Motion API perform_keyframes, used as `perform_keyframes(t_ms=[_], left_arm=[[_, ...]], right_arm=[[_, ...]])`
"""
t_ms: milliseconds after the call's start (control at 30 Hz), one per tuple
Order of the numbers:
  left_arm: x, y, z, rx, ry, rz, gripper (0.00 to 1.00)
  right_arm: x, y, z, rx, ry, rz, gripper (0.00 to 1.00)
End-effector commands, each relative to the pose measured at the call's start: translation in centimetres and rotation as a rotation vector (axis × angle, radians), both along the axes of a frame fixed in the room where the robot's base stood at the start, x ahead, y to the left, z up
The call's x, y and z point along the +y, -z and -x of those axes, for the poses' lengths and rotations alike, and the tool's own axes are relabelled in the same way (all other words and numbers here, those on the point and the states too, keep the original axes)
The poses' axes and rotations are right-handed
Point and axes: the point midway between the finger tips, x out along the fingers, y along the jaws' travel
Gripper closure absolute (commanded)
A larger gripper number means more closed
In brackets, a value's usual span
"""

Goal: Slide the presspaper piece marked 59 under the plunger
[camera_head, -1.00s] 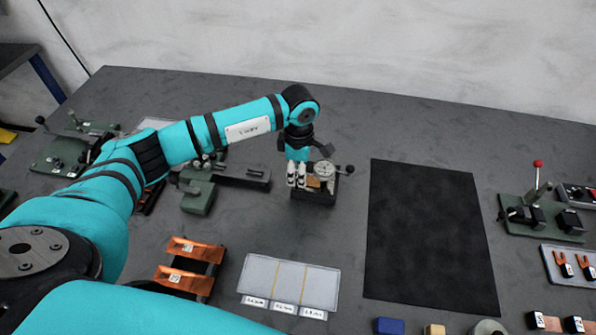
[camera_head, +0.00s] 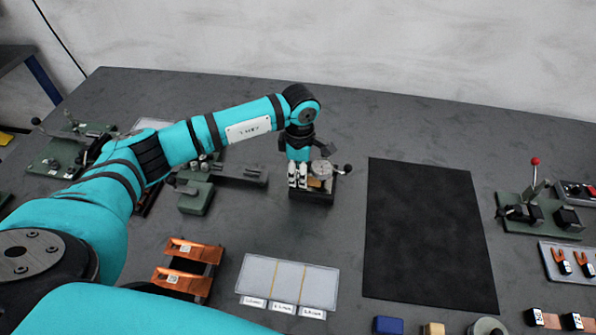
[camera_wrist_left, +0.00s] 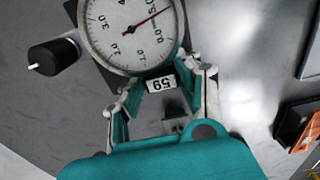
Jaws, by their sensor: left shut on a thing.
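The presspaper piece marked 59 (camera_wrist_left: 160,84) shows its white label in the left wrist view, between my left gripper's fingers and close to the dial. My left gripper (camera_wrist_left: 161,100) is shut on it. In the head view my left gripper (camera_head: 297,182) points down at the left side of the gauge (camera_head: 321,168), which has a round dial and stands on a dark block. The dial (camera_wrist_left: 130,30) also fills the top of the left wrist view. The plunger is hidden beneath the dial, so I cannot tell whether the piece is under it. My right gripper is not in view.
A black knob (camera_head: 348,169) sticks out right of the gauge. A large black mat (camera_head: 428,235) lies to the right. A tray with labelled compartments (camera_head: 288,282) and a rack of copper pieces (camera_head: 187,267) lie in front. Green fixtures (camera_head: 197,197) stand left.

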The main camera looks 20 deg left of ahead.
Motion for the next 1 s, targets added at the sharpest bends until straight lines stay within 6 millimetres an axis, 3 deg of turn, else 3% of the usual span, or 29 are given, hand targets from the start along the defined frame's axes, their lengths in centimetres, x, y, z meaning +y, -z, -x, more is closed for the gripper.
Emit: perform_keyframes(t_ms=[1000], left_arm=[[-1.2,0.0,-0.3,-0.001,0.0,0.0,0.91]], right_arm=[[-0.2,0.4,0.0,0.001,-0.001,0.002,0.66]])
